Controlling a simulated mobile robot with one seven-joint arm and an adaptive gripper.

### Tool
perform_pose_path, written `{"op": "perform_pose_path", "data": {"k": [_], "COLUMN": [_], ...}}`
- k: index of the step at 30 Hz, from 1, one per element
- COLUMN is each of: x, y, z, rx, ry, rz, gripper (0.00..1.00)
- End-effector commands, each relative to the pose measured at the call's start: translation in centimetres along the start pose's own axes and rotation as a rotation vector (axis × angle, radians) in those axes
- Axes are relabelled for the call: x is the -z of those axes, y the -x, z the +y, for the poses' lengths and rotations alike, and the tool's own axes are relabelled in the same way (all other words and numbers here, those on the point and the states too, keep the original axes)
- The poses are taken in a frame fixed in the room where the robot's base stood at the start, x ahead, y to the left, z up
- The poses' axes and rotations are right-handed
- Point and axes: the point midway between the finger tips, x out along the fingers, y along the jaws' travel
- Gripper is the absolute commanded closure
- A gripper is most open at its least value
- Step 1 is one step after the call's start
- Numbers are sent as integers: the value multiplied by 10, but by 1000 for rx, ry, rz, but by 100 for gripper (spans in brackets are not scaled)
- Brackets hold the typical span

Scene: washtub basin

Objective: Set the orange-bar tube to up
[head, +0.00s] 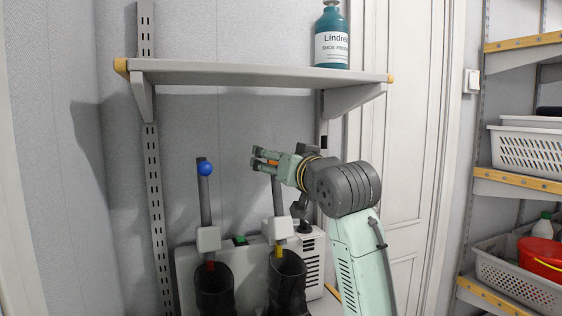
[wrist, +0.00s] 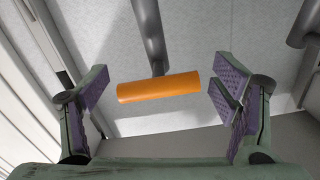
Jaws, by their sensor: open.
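The orange-bar tube (head: 278,197) is a dark grey tube that stands nearly upright, with a grey collar (head: 278,229) and a yellow section below it. Its lower end goes into a dark boot (head: 288,284). Its orange bar (wrist: 159,87) lies crosswise at the tube's end and shows between my fingers in the wrist view. My gripper (head: 257,158) is open and reaches in from the right at the bar's height. The bar shows only partly in the head view, behind the fingers. No finger is seen closed on it.
A second tube (head: 204,205) with a blue ball (head: 205,169) stands to the left, in another boot (head: 214,288). A grey shelf (head: 240,72) hangs above my gripper and carries a teal bottle (head: 331,40). A pale dryer unit (head: 312,262) stands behind the boots. Shelves with baskets (head: 528,150) are at right.

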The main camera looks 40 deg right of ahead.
Motion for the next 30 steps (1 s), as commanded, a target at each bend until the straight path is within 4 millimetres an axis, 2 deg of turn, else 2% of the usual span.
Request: {"op": "perform_pose_path", "data": {"k": [8,11,21,25,30], "x": [0,1,0,0,0], "y": [7,22,92,110,120], "z": [0,1,0,1,0], "rx": [0,0,-1,-1,0], "ry": [0,-1,0,-1,0], "rz": [2,3,2,2,-1], "gripper": [19,19,19,19,19]}}
